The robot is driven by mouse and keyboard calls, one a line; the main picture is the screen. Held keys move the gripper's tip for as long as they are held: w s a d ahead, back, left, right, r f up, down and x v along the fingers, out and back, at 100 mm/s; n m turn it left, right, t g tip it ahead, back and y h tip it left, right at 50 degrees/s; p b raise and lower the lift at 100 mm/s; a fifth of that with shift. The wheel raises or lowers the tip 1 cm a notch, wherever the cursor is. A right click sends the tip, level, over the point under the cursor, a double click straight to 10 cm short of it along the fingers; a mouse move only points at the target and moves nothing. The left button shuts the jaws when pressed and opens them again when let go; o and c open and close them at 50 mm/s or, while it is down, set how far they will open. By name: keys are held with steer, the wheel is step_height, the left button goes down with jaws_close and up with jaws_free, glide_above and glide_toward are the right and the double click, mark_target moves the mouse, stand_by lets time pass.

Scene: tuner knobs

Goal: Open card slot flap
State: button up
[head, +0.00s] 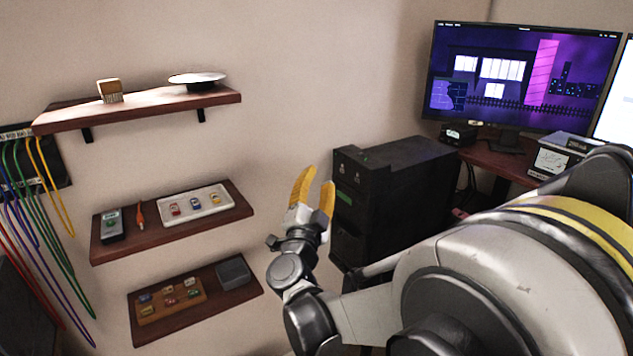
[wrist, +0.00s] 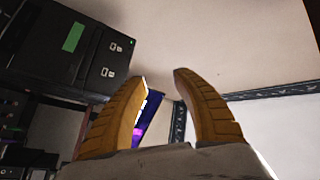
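My gripper (head: 318,178) is raised in the middle of the head view, in front of the dark cabinet. Its two yellow fingers are apart with nothing between them, as the wrist view also shows (wrist: 160,74). I cannot make out a card slot flap for certain in either view. A grey-and-black box device (head: 560,155) stands on the desk at the right, partly behind my arm. A smaller black device (head: 459,134) stands left of it, below the monitor. My gripper is well apart from both devices.
The dark cabinet (head: 405,170) with a green label stands right of my gripper; it shows at upper left in the wrist view (wrist: 60,45). Three wall shelves (head: 225,97) hold small items at left. Coloured cables (head: 58,205) hang at far left. A monitor (head: 520,75) stands on the desk.

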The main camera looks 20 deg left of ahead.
steer(key=shift+d+r, duration=0.15)
steer(key=shift+r, duration=0.2)
steer(key=shift+c, duration=0.5)
steer(key=shift+f, duration=0.25)
steer(key=shift+c, duration=1)
steer(key=w+d+f+m+h+b, duration=0.1)
steer(key=w+f+h, duration=0.1)
steer(key=f, duration=1.3)
steer(key=w+f+m+h+b, duration=0.1)
steer(key=w+f+h, duration=0.1)
steer(key=f, duration=1.2)
steer(key=b+x, duration=0.3)
steer(key=x, duration=0.8)
steer(key=shift+d, duration=0.15)
jaws_close()
